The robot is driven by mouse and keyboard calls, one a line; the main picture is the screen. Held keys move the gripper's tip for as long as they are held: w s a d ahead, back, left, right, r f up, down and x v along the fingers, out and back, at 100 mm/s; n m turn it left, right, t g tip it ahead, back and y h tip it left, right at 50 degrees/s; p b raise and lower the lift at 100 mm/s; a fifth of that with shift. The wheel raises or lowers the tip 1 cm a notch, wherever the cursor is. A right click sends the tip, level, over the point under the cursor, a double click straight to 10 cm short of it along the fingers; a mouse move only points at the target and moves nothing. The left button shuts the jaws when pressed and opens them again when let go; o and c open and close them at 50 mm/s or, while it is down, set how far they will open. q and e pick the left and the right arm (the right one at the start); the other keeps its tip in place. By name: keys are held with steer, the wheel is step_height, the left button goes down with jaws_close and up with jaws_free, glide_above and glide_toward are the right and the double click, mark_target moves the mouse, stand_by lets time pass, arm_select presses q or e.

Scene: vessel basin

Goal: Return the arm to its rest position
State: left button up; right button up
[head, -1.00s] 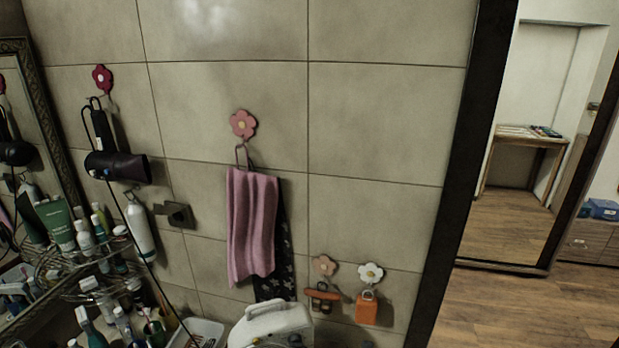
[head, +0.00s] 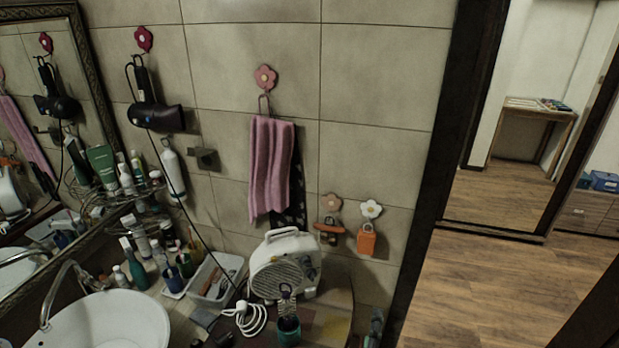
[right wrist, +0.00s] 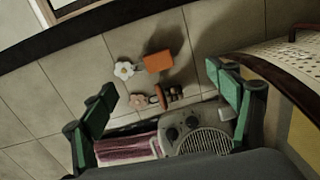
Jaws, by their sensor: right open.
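My right gripper (right wrist: 160,82) shows in the right wrist view, its two green-padded fingers spread wide with nothing between them. Past the fingers are the white heater (right wrist: 190,130), the pink towel (right wrist: 128,147) and the orange padlock (right wrist: 158,61) on the wall, seen sideways. In the head view neither gripper can be made out clearly. A dark green shape (head: 374,328) at the bottom edge may be part of my right gripper, but I cannot tell. My left gripper is not in view.
In the head view, the heater (head: 285,265) stands on the counter beside a white tray (head: 213,283) and several bottles. The basin (head: 105,322) is at lower left. A hair dryer (head: 158,117) and towel (head: 270,168) hang on the wall. Open wooden floor (head: 480,285) lies right.

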steer(key=s+d+f+m+g, duration=0.3)
steer(key=d+f+m+g, duration=0.1)
steer(key=d+f, duration=0.4)
steer(key=s+d+f+m+g, duration=0.3)
steer(key=d+f, duration=0.3)
steer(key=f, duration=0.4)
steer(key=s+d+f+m+g+y, duration=0.2)
steer(key=s+d+f+m+g, duration=0.15)
steer(key=s+f, duration=0.4)
steer(key=s+d+f+m+g+y, duration=0.25)
steer(key=s+f+m, duration=0.2)
steer(key=s, duration=0.65)
step_height(320, 180, down, 28)
steer(key=s+a+n+g, duration=0.1)
steer(key=g, duration=0.1)
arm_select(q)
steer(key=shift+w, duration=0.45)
arm_select(e)
steer(key=s+f+n+g, duration=0.1)
steer(key=s+f, duration=1.8)
steer(key=s, duration=0.1)
steer(key=shift+s+a+f, duration=0.15)
steer(key=shift+s+a, duration=0.15)
